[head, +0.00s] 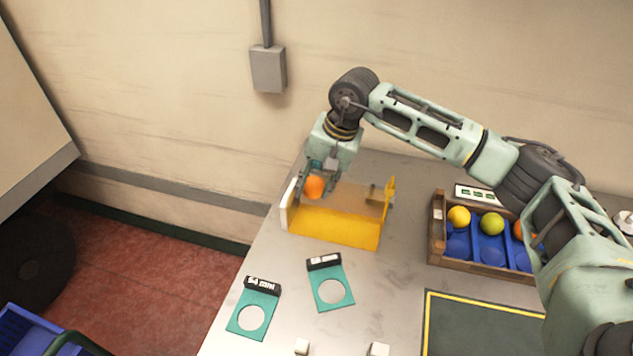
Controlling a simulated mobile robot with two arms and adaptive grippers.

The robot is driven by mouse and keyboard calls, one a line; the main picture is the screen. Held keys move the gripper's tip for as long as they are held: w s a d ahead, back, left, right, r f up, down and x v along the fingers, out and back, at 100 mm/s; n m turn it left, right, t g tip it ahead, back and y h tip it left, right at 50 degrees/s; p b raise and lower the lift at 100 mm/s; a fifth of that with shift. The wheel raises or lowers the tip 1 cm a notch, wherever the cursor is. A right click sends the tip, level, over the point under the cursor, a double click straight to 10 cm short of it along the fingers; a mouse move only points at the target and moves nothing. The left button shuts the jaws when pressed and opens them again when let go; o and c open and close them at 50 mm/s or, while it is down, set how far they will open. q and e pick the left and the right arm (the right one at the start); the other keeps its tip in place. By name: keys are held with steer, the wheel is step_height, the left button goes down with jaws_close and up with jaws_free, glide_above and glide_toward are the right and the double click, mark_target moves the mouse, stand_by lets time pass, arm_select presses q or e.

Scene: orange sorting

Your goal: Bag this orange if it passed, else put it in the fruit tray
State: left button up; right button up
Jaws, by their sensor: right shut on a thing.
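An orange (314,187) is held in my right gripper (318,178), which points down from the arm coming in from the right. The gripper is shut on the orange, above the left end of a yellow open-topped holder (335,228) on the table. I cannot tell whether the orange touches the holder. The wooden fruit tray (437,227) stands to the right, with blue cups, a yellow fruit (459,216), a green fruit (492,224) and an orange one (519,229) partly hidden by my arm. My left gripper is not in view.
Two teal ring gauges lie on the table, one marked 54 mm (262,287) and another (327,263) beside it. A dark mat with a yellow border (480,322) lies at the front right. A blue crate (22,335) stands off the table at lower left.

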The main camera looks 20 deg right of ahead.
steer(key=shift+f+b, duration=2.75)
steer(key=shift+f, duration=0.2)
steer(key=shift+f, duration=0.1)
steer(key=o, duration=1.2)
steer(key=shift+o, duration=0.2)
steer(key=shift+r+p, duration=1.65)
steer(key=shift+r, duration=2.35)
